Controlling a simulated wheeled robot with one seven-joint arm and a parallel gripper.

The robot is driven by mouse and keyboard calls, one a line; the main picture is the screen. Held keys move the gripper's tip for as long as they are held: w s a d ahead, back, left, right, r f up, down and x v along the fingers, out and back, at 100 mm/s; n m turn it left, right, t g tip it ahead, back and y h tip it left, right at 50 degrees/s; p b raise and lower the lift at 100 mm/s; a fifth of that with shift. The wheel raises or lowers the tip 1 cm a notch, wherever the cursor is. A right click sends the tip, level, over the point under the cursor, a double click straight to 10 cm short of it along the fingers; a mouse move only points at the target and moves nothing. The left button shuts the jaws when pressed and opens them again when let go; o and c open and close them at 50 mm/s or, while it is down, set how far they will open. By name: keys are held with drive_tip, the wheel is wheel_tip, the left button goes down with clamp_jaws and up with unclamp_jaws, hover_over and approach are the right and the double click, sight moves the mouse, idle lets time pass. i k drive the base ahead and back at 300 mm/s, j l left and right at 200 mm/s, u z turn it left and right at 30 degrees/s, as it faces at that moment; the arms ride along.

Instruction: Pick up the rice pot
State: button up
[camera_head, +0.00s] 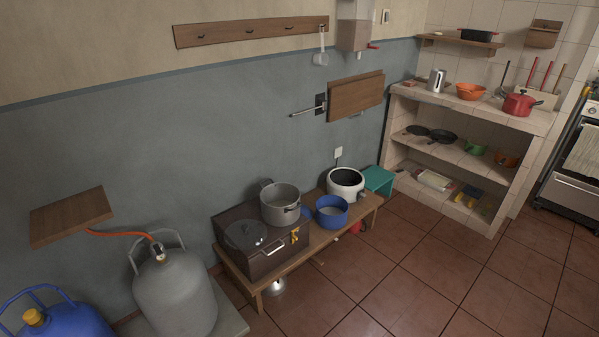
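No part of my gripper shows in the head view. Several pots are in view, and I cannot tell for certain which is the rice pot. A white round pot with a dark inside (345,192), like a rice cooker, stands at the right part of a low wooden bench. A blue open pot (332,219) stands just in front and left of it. A red lidded pot (518,105) stands on the tiled counter at the far right.
Gas cylinders (176,293) stand at the lower left. A teal stool (379,178) is right of the bench.

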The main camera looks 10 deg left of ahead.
sight(281, 203)
drive_tip(key=i+l+u, duration=0.1)
drive_tip(key=i+u, duration=0.25)
drive_tip(key=i, duration=0.2)
drive_tip(key=i+l+u, duration=0.3)
drive_tip(key=i, duration=0.2)
drive_tip(key=i+l+u, duration=0.35)
drive_tip(key=i, duration=0.15)
drive_tip(key=i+l+u, duration=1.15)
drive_tip(key=l, duration=0.3)
drive_tip(key=i+l, duration=0.1)
drive_tip(key=i, duration=0.2)
